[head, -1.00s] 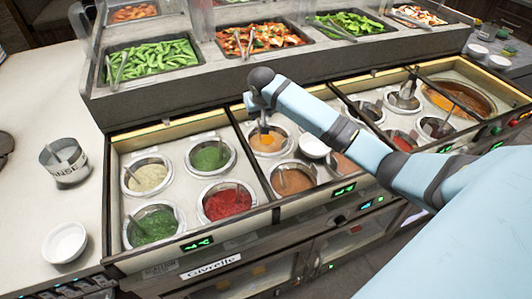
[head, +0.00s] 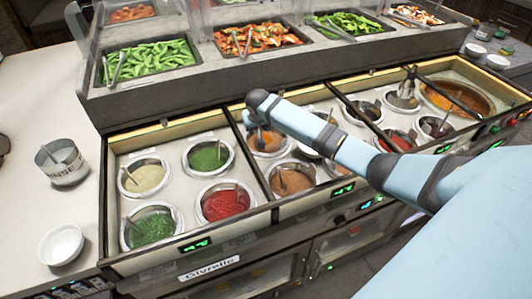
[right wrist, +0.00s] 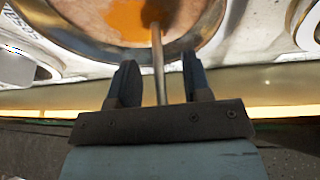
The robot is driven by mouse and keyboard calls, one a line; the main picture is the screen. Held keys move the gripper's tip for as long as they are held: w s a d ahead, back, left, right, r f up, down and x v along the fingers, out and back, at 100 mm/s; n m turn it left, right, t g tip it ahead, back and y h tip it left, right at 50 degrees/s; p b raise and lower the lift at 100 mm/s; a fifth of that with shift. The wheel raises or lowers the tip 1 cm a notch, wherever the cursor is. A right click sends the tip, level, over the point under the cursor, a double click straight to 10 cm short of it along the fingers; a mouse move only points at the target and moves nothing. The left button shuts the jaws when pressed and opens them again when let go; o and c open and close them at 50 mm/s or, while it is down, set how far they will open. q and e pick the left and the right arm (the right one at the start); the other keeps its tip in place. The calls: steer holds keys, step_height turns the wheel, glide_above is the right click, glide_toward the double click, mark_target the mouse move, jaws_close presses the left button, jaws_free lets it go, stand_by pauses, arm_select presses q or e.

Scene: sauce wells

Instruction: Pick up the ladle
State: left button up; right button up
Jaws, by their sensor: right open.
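The ladle (right wrist: 158,62) stands in a round well of orange-brown sauce (right wrist: 115,22), its thin handle rising toward my right gripper (right wrist: 158,72). In the right wrist view the two fingers are apart, one on each side of the handle, with gaps visible, so the gripper is open. The ladle's bowl is hidden in the sauce. In the head view the right gripper (head: 260,138) points down over this sauce well (head: 272,146); the ladle is hard to make out there. My left gripper is not in view.
Neighbouring wells hold green sauce (head: 208,158), red sauce (head: 228,205) and brown sauce (head: 292,182), several with ladles leaning in them. Food trays (head: 150,62) stand behind on a raised counter. A metal cup (head: 64,165) and white bowl (head: 62,245) stand at left.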

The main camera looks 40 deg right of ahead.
jaws_close()
steer(key=shift+r, duration=0.1)
step_height(320, 180, up, 20)
steer(key=p, duration=0.1)
stand_by(0.4)
